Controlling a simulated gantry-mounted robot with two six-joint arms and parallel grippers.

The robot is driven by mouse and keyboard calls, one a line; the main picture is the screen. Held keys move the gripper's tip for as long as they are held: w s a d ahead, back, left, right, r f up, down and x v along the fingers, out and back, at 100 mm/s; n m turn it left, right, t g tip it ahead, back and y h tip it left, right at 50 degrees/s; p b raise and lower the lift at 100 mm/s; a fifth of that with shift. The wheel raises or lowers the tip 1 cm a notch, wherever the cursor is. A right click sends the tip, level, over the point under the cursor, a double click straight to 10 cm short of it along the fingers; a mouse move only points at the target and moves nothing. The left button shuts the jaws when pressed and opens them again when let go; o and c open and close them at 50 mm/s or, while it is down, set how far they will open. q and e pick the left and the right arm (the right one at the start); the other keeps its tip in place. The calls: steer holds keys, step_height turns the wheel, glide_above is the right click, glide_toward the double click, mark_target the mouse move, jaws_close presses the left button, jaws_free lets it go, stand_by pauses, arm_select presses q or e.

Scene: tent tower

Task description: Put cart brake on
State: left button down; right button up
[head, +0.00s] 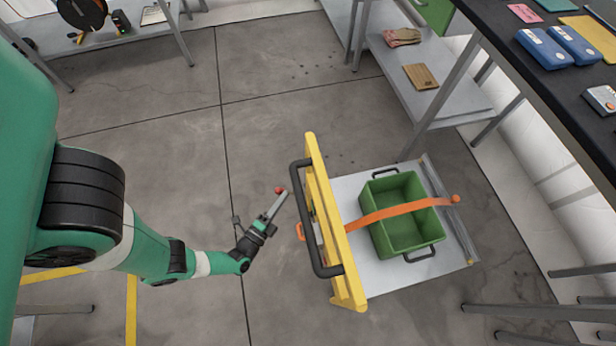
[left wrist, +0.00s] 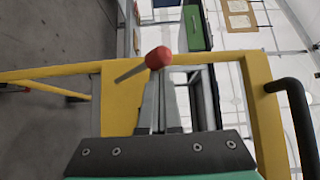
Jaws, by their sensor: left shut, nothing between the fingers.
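The cart has a yellow frame (head: 330,215), a black push handle (head: 302,225) and a pale flat deck (head: 440,262). The brake lever's red knob (head: 279,190) is on the handle side of the cart. In the left wrist view the red knob (left wrist: 158,57) sits on a thin grey rod (left wrist: 130,73) in front of the yellow frame (left wrist: 122,100). My left gripper (head: 278,199) is shut and empty, its tips right at the knob. In the left wrist view its fingers (left wrist: 158,80) end just below the knob; I cannot tell whether they touch it. My right gripper is out of view.
A green crate (head: 388,232) stands on the deck under an orange strap (head: 400,209). A dark-topped table (head: 520,80) and a grey shelf (head: 440,95) stand at the right and back. The floor (head: 170,130) left of the cart is clear.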

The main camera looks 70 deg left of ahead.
arm_select(q)
steer(key=shift+s+f+b, duration=0.45)
steer(key=shift+s+f, duration=0.15)
steer(key=shift+f, duration=0.2)
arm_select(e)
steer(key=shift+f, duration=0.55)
